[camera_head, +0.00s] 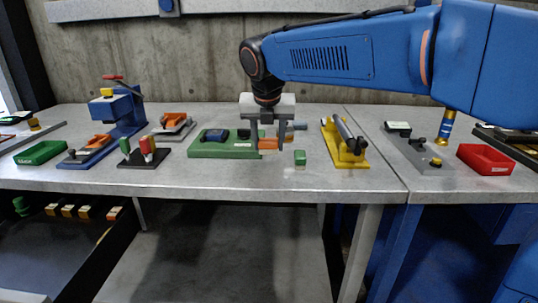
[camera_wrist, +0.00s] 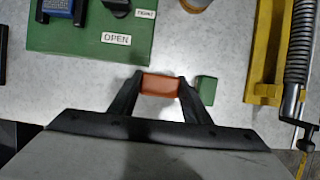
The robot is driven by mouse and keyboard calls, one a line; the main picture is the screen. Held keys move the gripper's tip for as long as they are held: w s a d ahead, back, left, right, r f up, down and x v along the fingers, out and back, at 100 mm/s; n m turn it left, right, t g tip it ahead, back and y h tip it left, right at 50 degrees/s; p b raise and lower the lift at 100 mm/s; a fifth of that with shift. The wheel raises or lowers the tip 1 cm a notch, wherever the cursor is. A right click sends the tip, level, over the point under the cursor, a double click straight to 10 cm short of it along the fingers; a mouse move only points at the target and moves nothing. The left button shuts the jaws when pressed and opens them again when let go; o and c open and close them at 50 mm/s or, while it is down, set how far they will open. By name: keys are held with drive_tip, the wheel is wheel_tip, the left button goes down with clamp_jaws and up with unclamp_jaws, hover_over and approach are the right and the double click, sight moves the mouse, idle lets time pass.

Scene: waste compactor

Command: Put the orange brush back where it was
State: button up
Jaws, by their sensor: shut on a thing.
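The orange brush shows as an orange block (camera_wrist: 160,85) between the two fingertips of my gripper (camera_wrist: 160,82) in the wrist view. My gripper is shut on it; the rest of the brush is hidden. In the head view my gripper (camera_head: 268,143) points down over the front right of the green board, with the orange brush (camera_head: 267,144) between its fingers. I cannot tell whether the brush touches the bench.
The green board (camera_head: 210,151) carries a blue and a dark part and an "OPEN" label (camera_wrist: 116,39). A small green block (camera_head: 300,159) lies just right of my gripper. A yellow stand (camera_head: 345,158) is further right, then a red tray (camera_head: 485,159). Bare bench lies in front.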

sight(268, 149)
drive_tip(key=shift+f, duration=1.9)
drive_tip(key=shift+f, duration=0.15)
drive_tip(key=o, duration=1.1)
drive_tip(key=v, duration=1.2)
